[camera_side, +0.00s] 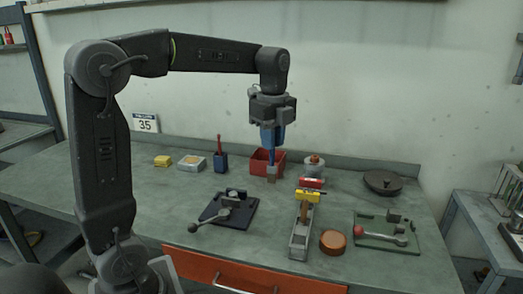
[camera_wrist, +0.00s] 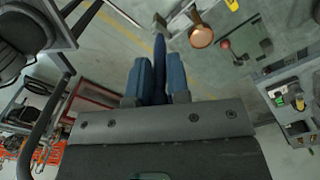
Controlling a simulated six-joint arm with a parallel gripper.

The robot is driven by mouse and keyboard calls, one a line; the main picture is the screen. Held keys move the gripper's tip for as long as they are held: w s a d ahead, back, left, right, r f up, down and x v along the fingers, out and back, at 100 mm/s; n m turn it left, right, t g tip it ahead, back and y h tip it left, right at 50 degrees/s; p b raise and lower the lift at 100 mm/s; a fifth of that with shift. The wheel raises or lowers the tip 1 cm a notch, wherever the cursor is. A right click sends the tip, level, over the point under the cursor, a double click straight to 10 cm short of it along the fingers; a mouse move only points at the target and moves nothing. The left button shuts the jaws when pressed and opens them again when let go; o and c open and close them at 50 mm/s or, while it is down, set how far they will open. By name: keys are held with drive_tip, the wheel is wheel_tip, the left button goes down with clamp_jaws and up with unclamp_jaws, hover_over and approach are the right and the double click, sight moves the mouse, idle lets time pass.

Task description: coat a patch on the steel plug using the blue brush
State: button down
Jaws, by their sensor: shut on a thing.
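My gripper (camera_side: 271,146) points down above the bench, shut on the blue brush (camera_side: 271,158). The brush hangs upright with its pale ferrule and brownish bristles lowest, in front of the red bin. In the wrist view the blue fingers (camera_wrist: 157,85) close on the sides of the dark blue handle (camera_wrist: 160,50); the bristles are not visible there. A small grey steel piece (camera_side: 232,194) sits in the dark clamp fixture (camera_side: 240,214), left of and nearer than the brush; it may be the steel plug, but I cannot tell for sure. The brush is apart from it.
The red bin (camera_side: 262,156) stands behind the brush. A blue holder (camera_side: 221,163), a tray (camera_side: 192,165) and yellow blocks (camera_side: 162,161) are left. A narrow vise (camera_side: 301,236), copper-coloured disc (camera_side: 332,241), green clamp fixture (camera_side: 375,238) and dark handwheel (camera_side: 383,183) are right.

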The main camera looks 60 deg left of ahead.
drive_tip(key=w+d, duration=1.2)
drive_tip(key=d, duration=0.1)
wheel_tip(320, 180, down, 13)
drive_tip(key=shift+s+a, duration=0.15)
drive_tip(key=shift+a, duration=0.15)
drive_tip(key=shift+f, duration=0.65)
idle(1.8)
drive_tip(key=shift+r, duration=0.1)
wheel_tip(320, 180, up, 7)
idle(0.8)
idle(0.5)
